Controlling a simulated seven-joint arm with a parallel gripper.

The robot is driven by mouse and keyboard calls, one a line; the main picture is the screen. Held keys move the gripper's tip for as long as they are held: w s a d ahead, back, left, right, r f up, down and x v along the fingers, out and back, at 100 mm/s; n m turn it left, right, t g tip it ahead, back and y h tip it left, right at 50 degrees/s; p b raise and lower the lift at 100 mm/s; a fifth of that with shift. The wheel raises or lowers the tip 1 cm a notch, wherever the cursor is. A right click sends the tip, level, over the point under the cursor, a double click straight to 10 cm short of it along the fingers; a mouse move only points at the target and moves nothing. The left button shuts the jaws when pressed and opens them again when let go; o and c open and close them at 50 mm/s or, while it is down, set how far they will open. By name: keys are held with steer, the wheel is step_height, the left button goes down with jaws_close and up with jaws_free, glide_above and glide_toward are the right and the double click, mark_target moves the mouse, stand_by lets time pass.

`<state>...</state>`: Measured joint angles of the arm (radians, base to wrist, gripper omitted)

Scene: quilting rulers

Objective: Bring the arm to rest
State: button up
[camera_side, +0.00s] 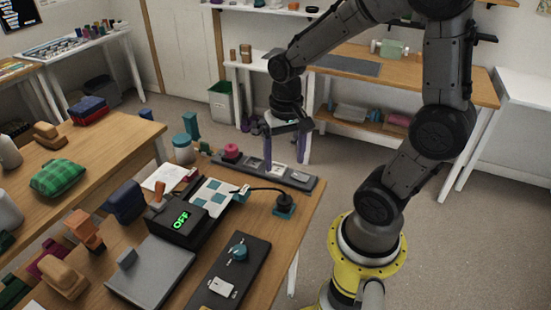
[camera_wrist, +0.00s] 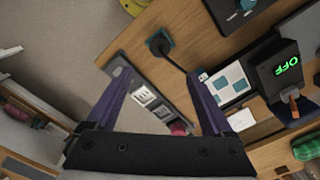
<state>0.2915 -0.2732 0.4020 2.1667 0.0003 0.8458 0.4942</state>
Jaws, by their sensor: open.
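My gripper (camera_side: 286,150) hangs at the far edge of the wooden table, its purple fingers pointing down above or near a long dark grey strip (camera_side: 300,180) with lighter inset panels. In the wrist view my gripper (camera_wrist: 165,88) has its two purple fingers spread wide apart with nothing between them. The dark strip (camera_wrist: 157,102) shows below, between the fingers. The exact height over the strip is hard to tell.
A black box with a green "OFF" display (camera_side: 180,218), a teal-patterned white board (camera_side: 210,198) and a teal-based post with a black cable (camera_side: 284,206) stand nearby. A grey slab (camera_side: 150,272) and a dark panel (camera_side: 250,262) lie nearer.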

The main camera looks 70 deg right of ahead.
steer(key=s+a+r+n+t, duration=0.5)
steer(key=s+a+r+n, duration=0.1)
steer(key=r+n, duration=0.3)
steer(key=shift+s+a+r+t, duration=0.3)
steer(key=shift+a+r, duration=0.15)
steer(key=shift+r, duration=0.35)
stand_by(0.9)
